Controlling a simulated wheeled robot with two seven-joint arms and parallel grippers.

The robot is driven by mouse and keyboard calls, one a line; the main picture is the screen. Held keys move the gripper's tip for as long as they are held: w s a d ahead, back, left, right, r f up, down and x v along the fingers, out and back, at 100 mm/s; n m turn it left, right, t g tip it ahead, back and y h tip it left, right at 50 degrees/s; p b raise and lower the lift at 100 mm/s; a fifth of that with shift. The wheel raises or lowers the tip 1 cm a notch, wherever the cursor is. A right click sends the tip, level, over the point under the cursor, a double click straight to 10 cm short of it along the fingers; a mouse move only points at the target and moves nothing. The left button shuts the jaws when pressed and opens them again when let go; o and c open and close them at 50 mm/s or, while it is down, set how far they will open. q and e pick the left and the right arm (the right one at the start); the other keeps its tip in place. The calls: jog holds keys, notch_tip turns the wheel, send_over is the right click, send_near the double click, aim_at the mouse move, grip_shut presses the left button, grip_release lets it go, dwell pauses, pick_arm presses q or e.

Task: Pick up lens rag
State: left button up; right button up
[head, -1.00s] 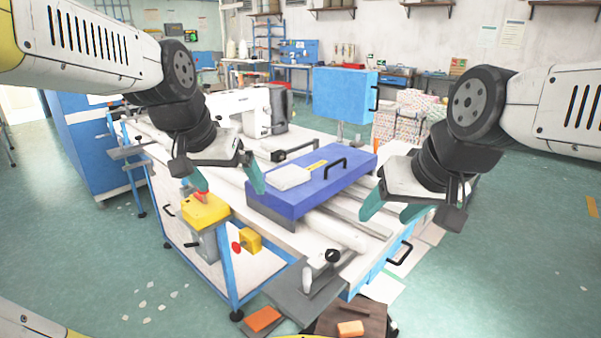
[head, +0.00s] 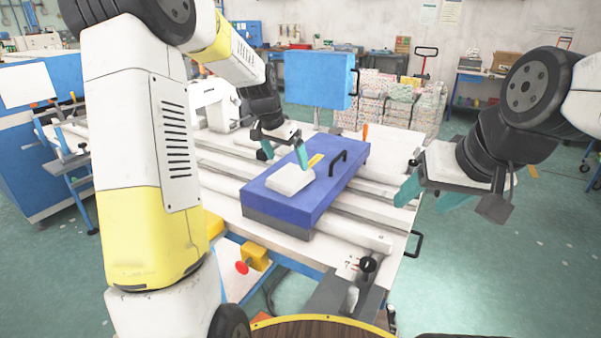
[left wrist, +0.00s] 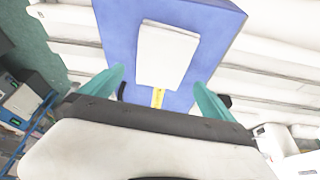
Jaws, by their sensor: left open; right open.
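The lens rag, a folded white cloth (head: 290,180), lies flat on top of a blue box (head: 325,195). It also shows in the left wrist view (left wrist: 167,55), beyond my fingers and between their lines. My left gripper (head: 283,153) is open and empty, above the far left side of the blue box, close to the rag. Its teal fingers also show in the left wrist view (left wrist: 160,90). I cannot tell its exact height above the rag. My right gripper (head: 425,197) is open and empty, to the right of the box, past the table's right side.
A yellow strip (head: 315,160) and a black handle (head: 338,160) are on the box lid beside the rag. A blue panel (head: 318,78) stands behind. A white sewing machine (head: 215,103) is at the back left. Rails run along the table.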

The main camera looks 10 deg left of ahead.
aim_at(290, 174)
pick_arm(q)
jog(key=x, duration=0.6)
jog(key=shift+a+f, duration=0.15)
jog(key=shift+f, duration=0.3)
jog(key=c, duration=1.1)
jog(key=shift+r, duration=0.1)
notch_tip(290, 174, up, 4)
jog(key=shift+f, duration=0.2)
jog(key=s+d, duration=0.3)
jog(key=s, duration=0.4)
jog(key=s+d+r, duration=0.1)
jog(key=s+d, duration=0.3)
jog(key=s, duration=0.3)
jog(key=shift+s, duration=0.2)
jog(key=shift+d+r, duration=0.1)
